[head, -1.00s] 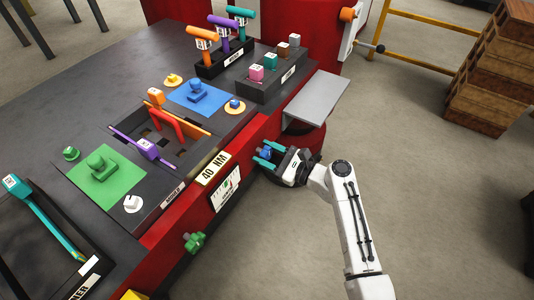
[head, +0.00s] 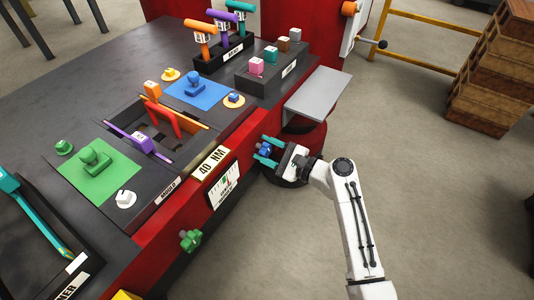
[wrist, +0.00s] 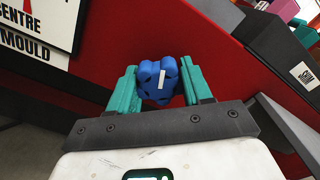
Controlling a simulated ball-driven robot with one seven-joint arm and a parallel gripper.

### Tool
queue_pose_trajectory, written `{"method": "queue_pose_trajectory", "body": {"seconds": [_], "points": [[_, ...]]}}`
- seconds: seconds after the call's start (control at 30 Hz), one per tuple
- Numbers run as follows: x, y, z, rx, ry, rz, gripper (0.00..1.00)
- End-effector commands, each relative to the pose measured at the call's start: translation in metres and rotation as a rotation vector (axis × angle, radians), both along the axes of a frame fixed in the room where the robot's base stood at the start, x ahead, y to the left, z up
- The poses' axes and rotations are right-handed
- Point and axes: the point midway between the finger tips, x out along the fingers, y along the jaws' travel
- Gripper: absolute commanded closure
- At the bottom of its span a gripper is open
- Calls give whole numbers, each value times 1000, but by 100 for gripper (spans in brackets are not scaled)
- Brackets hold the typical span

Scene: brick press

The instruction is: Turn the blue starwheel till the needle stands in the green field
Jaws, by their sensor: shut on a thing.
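The blue starwheel (wrist: 158,82) has rounded lobes and a white mark on its face. It sits on the red front of the press, between the teal fingers of my gripper (head: 265,150). In the wrist view my gripper (wrist: 159,70) is shut on it, one finger on each side. In the head view the starwheel (head: 265,151) is partly hidden by the fingers. The gauge (head: 223,188) is a white plate on the front, left of my gripper. It shows a small green field near its top; the needle's exact place is too small to tell. Only its lower part (wrist: 40,22) shows in the wrist view.
A green starwheel (head: 191,240) sits on the front further left. A "40 NM" plate (head: 210,163) is above the gauge. A grey shelf (head: 316,95) juts out behind my gripper. Mould parts cover the bench top (head: 95,75).

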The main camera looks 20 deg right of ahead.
Motion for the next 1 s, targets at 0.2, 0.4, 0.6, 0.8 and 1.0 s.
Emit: {"method": "queue_pose_trajectory", "body": {"seconds": [0.2, 0.4, 0.6, 0.8, 1.0], "points": [[0, -2, -7, -168, -119, -4, 81], [0, -2, -6, -308, -220, -3, 81], [0, -2, -6, -417, -298, -3, 81], [0, -2, -4, -489, -348, -3, 81], [0, -2, -3, -522, -372, -3, 81]]}}
